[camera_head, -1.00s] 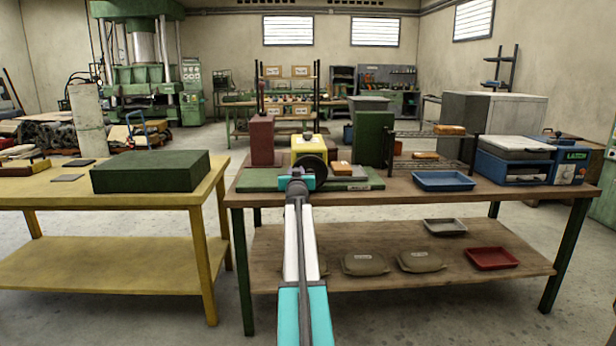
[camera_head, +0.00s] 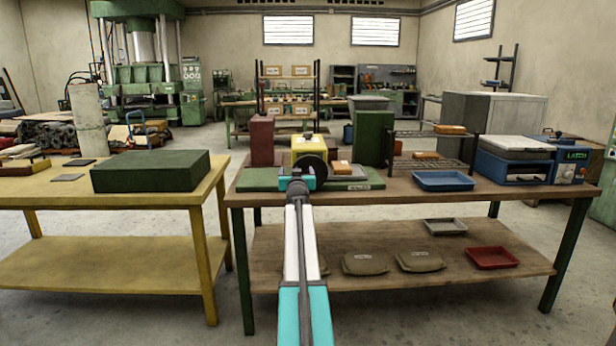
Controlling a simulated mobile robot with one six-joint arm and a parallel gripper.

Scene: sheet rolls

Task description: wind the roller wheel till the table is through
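The roller wheel (camera_head: 316,166) is a dark round handwheel on the front of a small machine with a yellow block (camera_head: 308,146). The machine's table (camera_head: 352,184) is a green bed lying along the front of the brown workbench, with a label at its right end. My arm reaches up from the bottom middle, and my gripper (camera_head: 302,176) is at the wheel's lower left, in front of the yellow block. Its fingers are small and partly hidden by my wrist, so I cannot tell whether they grip the wheel.
A red block (camera_head: 262,141) and a dark green block (camera_head: 375,139) stand at either side of the machine. A blue tray (camera_head: 443,181) and a blue-white device (camera_head: 515,160) are to the right on the workbench (camera_head: 400,187). A yellow table (camera_head: 130,195) stands left.

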